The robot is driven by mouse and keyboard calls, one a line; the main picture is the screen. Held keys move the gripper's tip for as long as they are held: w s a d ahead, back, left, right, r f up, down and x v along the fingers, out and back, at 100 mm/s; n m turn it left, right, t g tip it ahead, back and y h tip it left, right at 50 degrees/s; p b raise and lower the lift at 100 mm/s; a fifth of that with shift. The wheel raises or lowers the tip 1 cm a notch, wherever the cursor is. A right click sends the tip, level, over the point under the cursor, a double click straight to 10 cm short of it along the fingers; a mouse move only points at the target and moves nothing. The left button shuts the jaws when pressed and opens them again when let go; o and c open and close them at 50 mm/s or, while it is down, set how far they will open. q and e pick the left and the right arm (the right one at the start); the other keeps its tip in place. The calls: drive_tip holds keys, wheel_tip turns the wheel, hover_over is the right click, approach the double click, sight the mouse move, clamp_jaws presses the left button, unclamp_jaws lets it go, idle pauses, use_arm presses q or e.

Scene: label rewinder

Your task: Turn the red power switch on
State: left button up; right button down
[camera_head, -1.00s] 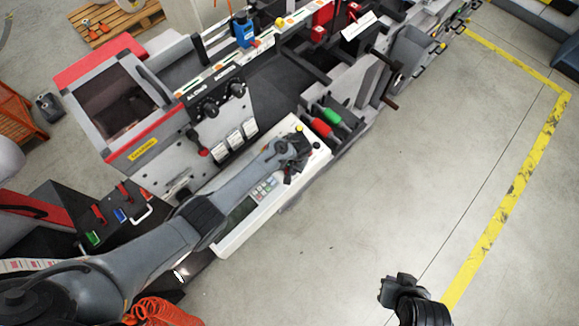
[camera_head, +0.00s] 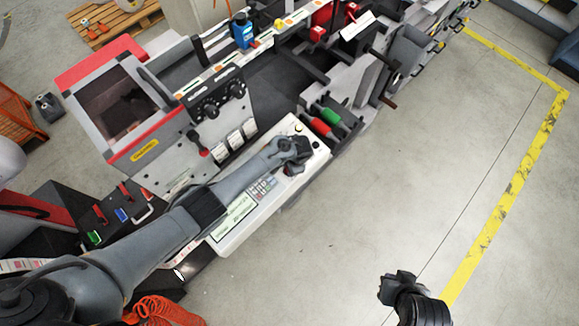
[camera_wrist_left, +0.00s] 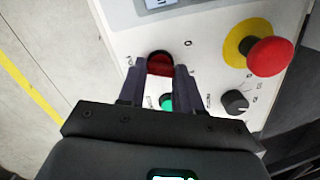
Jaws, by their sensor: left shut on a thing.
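The red power switch (camera_wrist_left: 159,60) is a dark red round piece on the white control panel (camera_wrist_left: 215,18). In the left wrist view it sits between the tips of my left gripper (camera_wrist_left: 160,74), which is shut on it. In the head view my left gripper (camera_head: 298,151) is over the far end of the panel and hides the switch. My right gripper (camera_head: 388,289) hangs over bare floor at the bottom, away from the panel; its finger opening is not clear.
A red mushroom button (camera_wrist_left: 270,56) on a yellow base, a black knob (camera_wrist_left: 235,101) and a green button (camera_wrist_left: 167,102) are close to my left fingers. Red and green handles (camera_head: 320,127) stand beyond the panel. The floor at right is clear.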

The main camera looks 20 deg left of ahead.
use_arm(q)
drive_tip(key=shift+m, duration=0.3)
drive_tip(key=o, duration=1)
drive_tip(key=shift+o, duration=0.2)
drive_tip(key=shift+d+r, duration=0.15)
drive_tip(key=shift+r, duration=0.35)
wheel_tip(320, 180, up, 10)
drive_tip(key=d+p, duration=0.1)
drive_tip(key=p, duration=0.1)
drive_tip(key=shift+d+f, duration=0.2)
drive_tip(key=shift+d, duration=0.2)
drive_tip(key=shift+s, duration=0.15)
